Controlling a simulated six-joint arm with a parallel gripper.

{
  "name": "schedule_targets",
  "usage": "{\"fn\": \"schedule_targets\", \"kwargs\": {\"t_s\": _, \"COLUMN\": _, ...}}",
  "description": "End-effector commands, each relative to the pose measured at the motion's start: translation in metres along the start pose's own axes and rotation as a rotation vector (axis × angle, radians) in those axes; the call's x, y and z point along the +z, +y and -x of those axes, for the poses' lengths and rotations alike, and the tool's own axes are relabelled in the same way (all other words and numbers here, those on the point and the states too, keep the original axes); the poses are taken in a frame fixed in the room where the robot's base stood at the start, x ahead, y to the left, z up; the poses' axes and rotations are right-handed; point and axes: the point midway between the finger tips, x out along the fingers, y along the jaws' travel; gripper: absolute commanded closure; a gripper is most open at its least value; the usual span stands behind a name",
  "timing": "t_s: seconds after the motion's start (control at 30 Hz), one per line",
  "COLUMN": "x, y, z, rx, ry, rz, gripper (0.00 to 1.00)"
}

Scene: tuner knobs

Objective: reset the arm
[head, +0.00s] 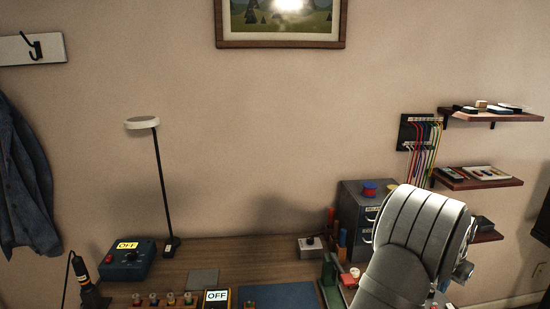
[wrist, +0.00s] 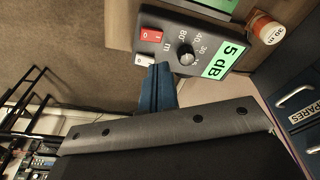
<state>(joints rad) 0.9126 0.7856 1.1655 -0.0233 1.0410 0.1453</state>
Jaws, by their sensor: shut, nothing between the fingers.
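In the wrist view, my gripper (wrist: 160,68) shows as blue fingers pressed together, with nothing between them. Its tips are beside the lower edge of a dark tuner box (wrist: 166,22), close to a white switch (wrist: 144,60). I cannot tell whether they touch it. The box has a round black knob (wrist: 186,56), a red switch (wrist: 151,36), markings 30, 40 and 80 m, and a green label reading 5 dB (wrist: 222,60). In the head view, my grey arm rises at the lower right, and the fingers are hidden.
The wooden desk (head: 222,256) holds a lamp (head: 155,185), a dark box reading OFF (head: 127,262), and a grey drawer cabinet (head: 352,215). Wall shelves (head: 478,184) and coloured cables (head: 424,150) stand close behind my arm.

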Motion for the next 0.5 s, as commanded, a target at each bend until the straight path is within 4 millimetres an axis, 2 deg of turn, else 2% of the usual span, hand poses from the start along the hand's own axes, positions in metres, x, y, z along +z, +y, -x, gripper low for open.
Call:
{"fn": "schedule_targets", "kwargs": {"t_s": 0.33, "x": 0.011, "y": 0.0, "z": -0.068, "rx": 0.001, "ry": -0.005, "rz": 0.0, "gripper": 1.0}}
{"fn": "schedule_targets", "kwargs": {"t_s": 0.37, "x": 0.011, "y": 0.0, "z": -0.067, "rx": 0.0, "ry": -0.001, "rz": 0.0, "gripper": 1.0}}
{"fn": "schedule_targets", "kwargs": {"t_s": 0.4, "x": 0.007, "y": 0.0, "z": -0.053, "rx": 0.0, "ry": 0.004, "rz": 0.0, "gripper": 1.0}}
{"fn": "schedule_targets", "kwargs": {"t_s": 0.5, "x": 0.004, "y": 0.0, "z": -0.033, "rx": 0.0, "ry": 0.004, "rz": 0.0, "gripper": 1.0}}
